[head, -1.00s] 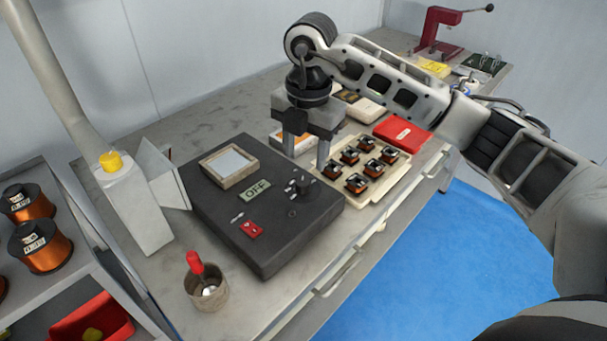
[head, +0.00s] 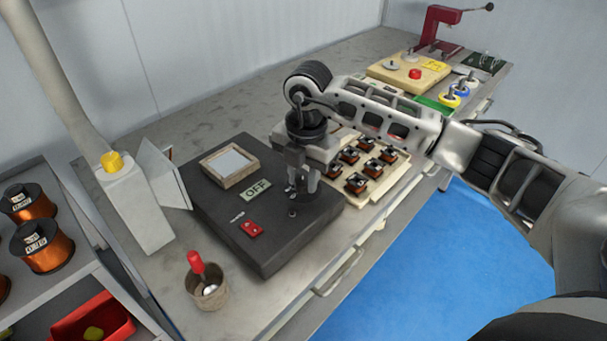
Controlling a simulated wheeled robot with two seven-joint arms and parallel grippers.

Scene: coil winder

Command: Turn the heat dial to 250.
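A dark control box lies on the bench, with a small OFF display (head: 255,190), a red switch (head: 251,228) and white marks around the heat dial's place. My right gripper (head: 302,184) points down over the dial area at the box's right side. Its fingers are low, at or just above the box top. They hide the dial, so its setting and any contact do not show. The finger gap is too small and dark to judge. My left gripper is out of view.
A framed pad (head: 229,165) sits on the box. A tray of small coils (head: 385,180) stands close right of the gripper. A cup with a red-handled tool (head: 207,290) is at the front. A yellow-topped post (head: 112,161) stands left; wire spools (head: 42,243) fill a shelf.

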